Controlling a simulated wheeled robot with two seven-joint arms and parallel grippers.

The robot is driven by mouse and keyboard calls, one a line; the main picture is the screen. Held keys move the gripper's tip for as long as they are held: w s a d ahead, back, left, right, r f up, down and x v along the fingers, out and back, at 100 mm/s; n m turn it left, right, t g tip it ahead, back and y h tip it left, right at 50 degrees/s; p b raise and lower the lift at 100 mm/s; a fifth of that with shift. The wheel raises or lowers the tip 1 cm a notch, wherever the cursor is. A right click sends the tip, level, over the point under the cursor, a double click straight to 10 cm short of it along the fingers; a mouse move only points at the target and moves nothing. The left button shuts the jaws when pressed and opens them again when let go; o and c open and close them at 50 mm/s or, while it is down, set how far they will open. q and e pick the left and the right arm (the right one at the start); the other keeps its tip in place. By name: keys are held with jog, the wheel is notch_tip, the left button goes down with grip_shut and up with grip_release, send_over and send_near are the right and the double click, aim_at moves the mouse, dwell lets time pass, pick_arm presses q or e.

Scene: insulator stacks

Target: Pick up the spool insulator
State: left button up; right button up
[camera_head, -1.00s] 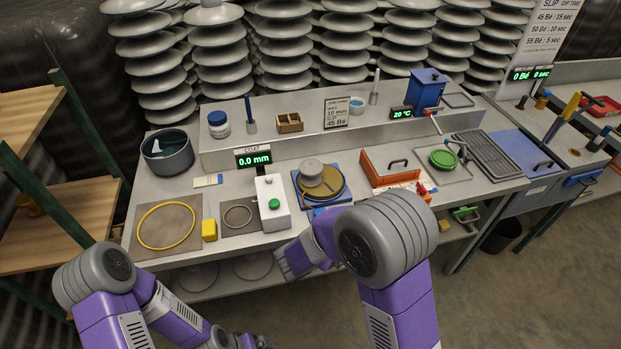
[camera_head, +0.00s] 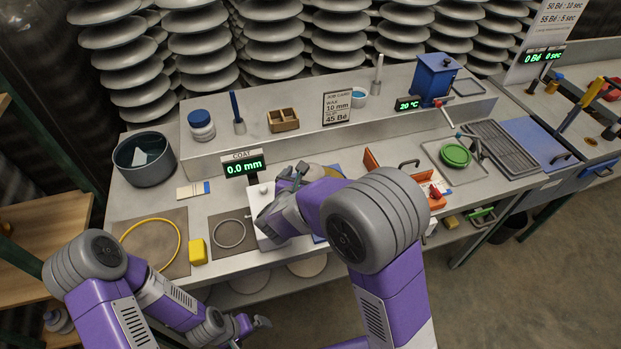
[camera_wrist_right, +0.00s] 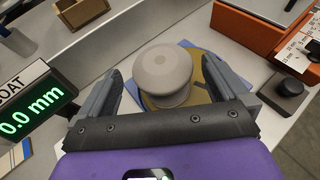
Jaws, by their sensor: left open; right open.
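The spool insulator (camera_wrist_right: 163,72) is a grey, round, waisted piece. In the right wrist view it stands upright on a tan round plate (camera_wrist_right: 213,80) over a blue base. My right gripper (camera_wrist_right: 170,84) is open, with one finger on each side of the spool and a gap visible at both sides. In the head view my right gripper (camera_head: 292,180) and its arm hide the spool. My left gripper (camera_head: 258,325) is open and empty, low in front of the bench's front edge.
The coat gauge (camera_head: 242,165) reads 0.0 mm, left of my right gripper; it also shows in the wrist view (camera_wrist_right: 35,108). An orange box (camera_wrist_right: 262,25) stands to the right. A wooden tray (camera_head: 283,119) sits on the shelf behind. A yellow ring (camera_head: 150,222) lies at left.

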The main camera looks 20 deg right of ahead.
aim_at(311, 173)
jog(key=x, duration=0.2)
jog(key=b+x, duration=0.1)
jog(key=x, duration=0.1)
jog(key=shift+s+f, duration=0.1)
jog(key=shift+f, duration=0.15)
jog(key=shift+c, duration=0.5)
jog(key=c, duration=1.2)
jog(key=shift+r, duration=0.2)
jog(key=shift+c, duration=0.5)
